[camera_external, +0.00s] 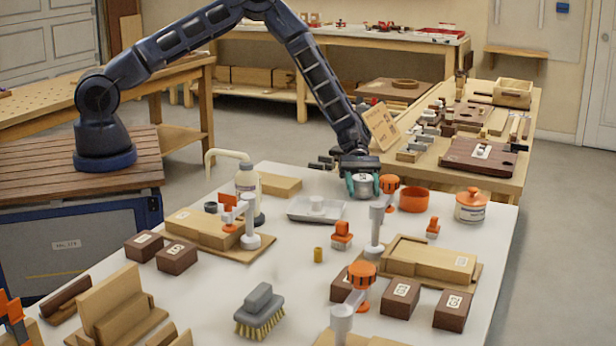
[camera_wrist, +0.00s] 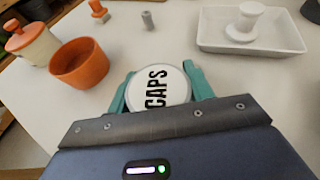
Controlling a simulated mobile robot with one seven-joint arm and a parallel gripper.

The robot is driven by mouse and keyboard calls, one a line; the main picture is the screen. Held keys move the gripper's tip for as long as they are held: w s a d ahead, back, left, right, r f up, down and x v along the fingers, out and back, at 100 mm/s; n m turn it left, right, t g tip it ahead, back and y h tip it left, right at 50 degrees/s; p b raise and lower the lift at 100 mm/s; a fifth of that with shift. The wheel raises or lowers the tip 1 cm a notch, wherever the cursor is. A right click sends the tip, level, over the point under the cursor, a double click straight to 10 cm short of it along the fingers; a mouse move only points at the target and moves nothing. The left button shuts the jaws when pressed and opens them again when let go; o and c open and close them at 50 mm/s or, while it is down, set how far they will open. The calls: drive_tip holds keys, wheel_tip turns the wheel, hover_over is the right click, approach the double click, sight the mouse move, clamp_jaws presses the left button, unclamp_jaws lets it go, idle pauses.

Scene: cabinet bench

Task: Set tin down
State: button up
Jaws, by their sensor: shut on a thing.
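The tin (camera_wrist: 157,88) has a round white lid marked "CAPS" in black in the wrist view. My gripper (camera_wrist: 158,85) has its teal fingers on both sides of the tin, shut on it. In the external view the tin (camera_external: 364,187) shows as a pale round shape between the fingers of my gripper (camera_external: 363,184), low over the far part of the white table (camera_external: 300,268). I cannot tell whether its base touches the table.
An orange bowl (camera_external: 413,199) and a white jar with an orange lid (camera_external: 470,206) stand to the right. A white tray (camera_external: 295,214) holding a white knob-like piece lies to the left. An orange-topped clamp (camera_external: 377,225) stands close in front.

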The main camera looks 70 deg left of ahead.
drive_tip(key=shift+f, duration=0.1)
drive_tip(key=o, duration=1)
